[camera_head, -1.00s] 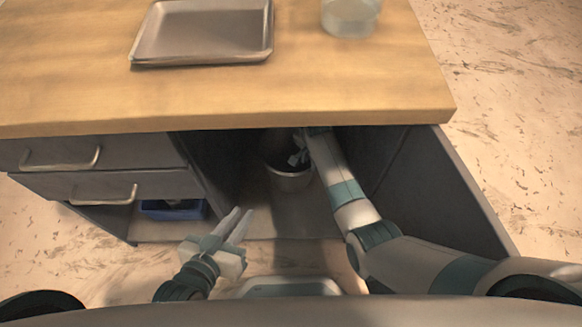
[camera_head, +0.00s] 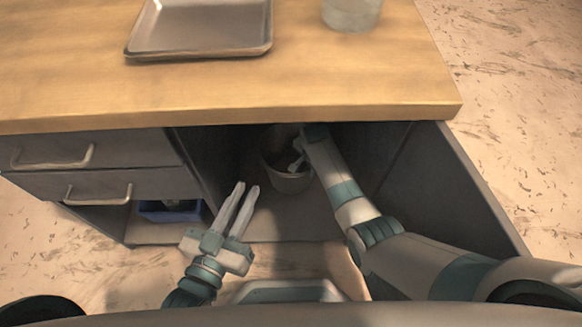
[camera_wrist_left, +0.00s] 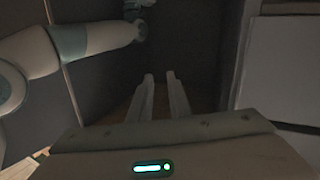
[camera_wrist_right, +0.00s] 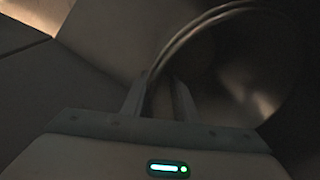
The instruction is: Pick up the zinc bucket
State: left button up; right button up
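The zinc bucket (camera_head: 291,184) stands upright on the cabinet floor under the worktop, in shadow. Its round rim and inside fill the right of the right wrist view (camera_wrist_right: 235,65). My right gripper (camera_head: 297,166) reaches in under the worktop to the bucket. In the right wrist view its fingers (camera_wrist_right: 158,85) are apart, with the bucket's rim and wall between them; I cannot see them pressing on it. My left gripper (camera_head: 247,188) is empty, its fingers slightly apart, in front of the cabinet opening, left of the bucket. The left wrist view shows these fingers (camera_wrist_left: 160,80) too.
The wooden worktop (camera_head: 300,95) overhangs the bucket. On it are a metal tray (camera_head: 200,30) and a glass container (camera_head: 350,14). Drawers (camera_head: 75,165) and a blue bin (camera_head: 172,211) are at left. A dark side panel (camera_head: 450,195) bounds the right.

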aim_at(308, 176)
pick_arm(q)
jog(key=shift+r, duration=0.1)
pick_arm(e)
jog(key=shift+f, duration=0.15)
